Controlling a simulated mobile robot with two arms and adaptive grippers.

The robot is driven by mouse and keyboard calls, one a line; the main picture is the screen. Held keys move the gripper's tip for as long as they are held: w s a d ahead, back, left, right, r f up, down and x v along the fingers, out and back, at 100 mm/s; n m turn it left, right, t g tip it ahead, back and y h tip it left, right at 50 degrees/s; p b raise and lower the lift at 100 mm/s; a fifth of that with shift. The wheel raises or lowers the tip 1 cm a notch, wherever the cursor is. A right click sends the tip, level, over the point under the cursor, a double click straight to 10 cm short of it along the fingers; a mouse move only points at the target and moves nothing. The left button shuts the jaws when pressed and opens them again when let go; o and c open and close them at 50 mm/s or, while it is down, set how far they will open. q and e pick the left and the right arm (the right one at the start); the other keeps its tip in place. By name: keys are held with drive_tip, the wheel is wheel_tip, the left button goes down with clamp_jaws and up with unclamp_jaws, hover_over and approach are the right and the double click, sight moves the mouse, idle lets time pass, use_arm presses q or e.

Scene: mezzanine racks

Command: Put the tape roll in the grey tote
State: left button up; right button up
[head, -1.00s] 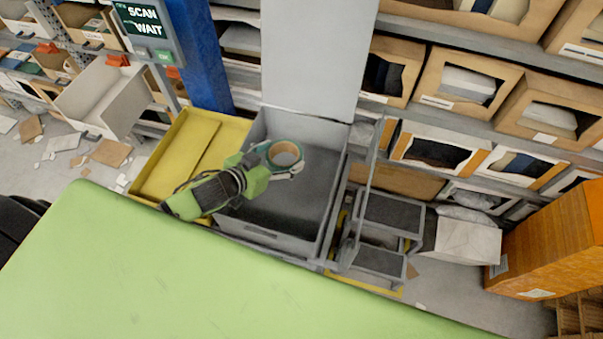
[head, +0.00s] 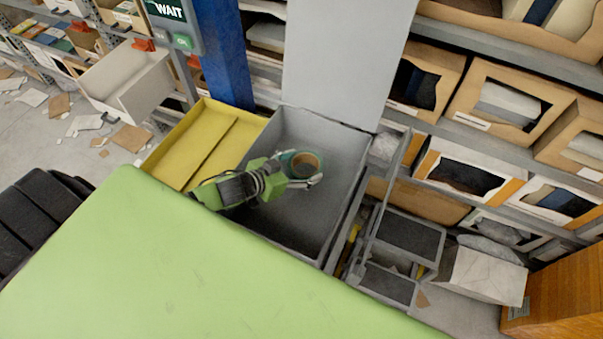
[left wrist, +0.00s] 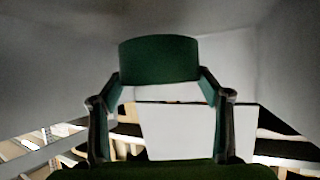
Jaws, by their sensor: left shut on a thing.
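The tape roll (head: 306,164) is a round ring with a tan core and a dark green outer side. My left gripper (head: 301,168) is shut on it. In the head view both are over the inside of the open grey tote (head: 347,190), apparently below its rim, with grey floor showing around them. In the left wrist view the roll (left wrist: 158,58) shows edge-on as a dark green band between the two fingertips, with grey walls around. Whether the roll touches the tote floor cannot be told. My right gripper is not in view.
A yellow tray (head: 205,145) stands left of the tote. A grey upright panel (head: 345,65) and a blue post (head: 224,50) rise behind. A grey step stool (head: 410,235) is to the right. A green surface (head: 200,270) fills the front.

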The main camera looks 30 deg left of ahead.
sight(292, 178)
use_arm(q)
drive_tip(key=shift+d+f, duration=0.1)
drive_tip(key=shift+f, duration=2)
drive_tip(key=o, duration=1.2)
drive_tip(key=shift+f, duration=0.1)
drive_tip(key=shift+r, duration=0.2)
drive_tip(key=shift+s, duration=0.25)
drive_tip(key=v, duration=0.6)
drive_tip(key=shift+w+b, duration=0.1)
drive_tip(key=shift+b, duration=0.2)
drive_tip(key=shift+s+a+r, duration=0.25)
drive_tip(key=shift+s+a, duration=0.05)
drive_tip(key=shift+s, duration=0.1)
